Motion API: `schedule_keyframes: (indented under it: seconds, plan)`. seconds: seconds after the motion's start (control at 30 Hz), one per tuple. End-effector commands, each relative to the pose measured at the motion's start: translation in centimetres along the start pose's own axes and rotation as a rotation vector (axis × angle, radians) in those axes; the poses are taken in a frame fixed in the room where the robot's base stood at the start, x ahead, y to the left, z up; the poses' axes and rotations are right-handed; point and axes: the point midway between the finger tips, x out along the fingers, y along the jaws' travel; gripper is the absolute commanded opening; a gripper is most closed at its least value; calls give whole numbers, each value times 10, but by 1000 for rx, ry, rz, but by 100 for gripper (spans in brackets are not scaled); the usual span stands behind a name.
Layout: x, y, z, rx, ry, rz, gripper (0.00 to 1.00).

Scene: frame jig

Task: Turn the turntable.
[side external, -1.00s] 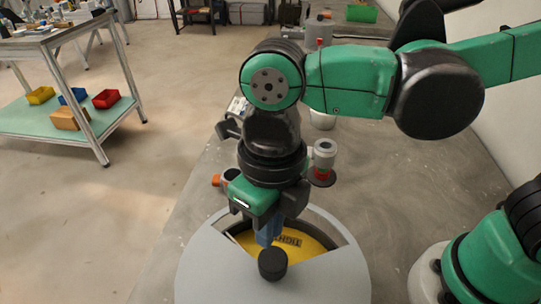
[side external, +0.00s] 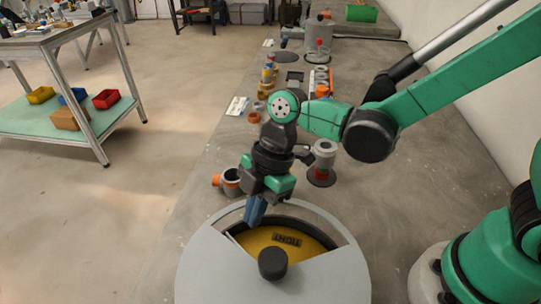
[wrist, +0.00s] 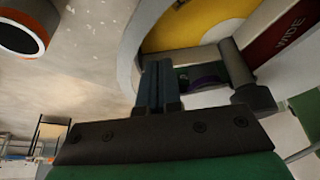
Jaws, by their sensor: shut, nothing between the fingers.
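The turntable (side external: 215,265) is a grey round cover with a wedge-shaped window and a black knob (side external: 272,263). A yellow sector (side external: 300,245) with dark lettering shows through the window. My gripper (side external: 254,218) is shut and empty, its blue fingers pointing down by the far left edge of the window, apart from the knob. I cannot tell whether the fingertips touch the turntable. In the wrist view, my gripper's blue fingers (wrist: 157,68) are together beside the turntable's curved rim (wrist: 133,40). A yellow sector (wrist: 195,22) and a red sector marked "WIDE" (wrist: 282,40) show there.
A grey cup-like part with an orange end (side external: 231,182) stands just beyond the turntable on the left. A grey and red part (side external: 322,165) stands behind on the right. Several small parts lie farther back.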

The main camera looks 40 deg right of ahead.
Motion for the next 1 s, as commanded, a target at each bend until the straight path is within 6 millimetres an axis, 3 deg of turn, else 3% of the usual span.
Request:
schedule_keyframes:
  seconds: [0.1, 0.33, 0.8, 1.0]
  plan:
    - [18, 0, 0, -3, 0, -1, 0]
    - [39, 0, 0, -3, -1, -1, 0]
    - [44, 0, -1, -7, -1, -2, 0]
    - [51, 1, -18, -127, -1, -50, 0]
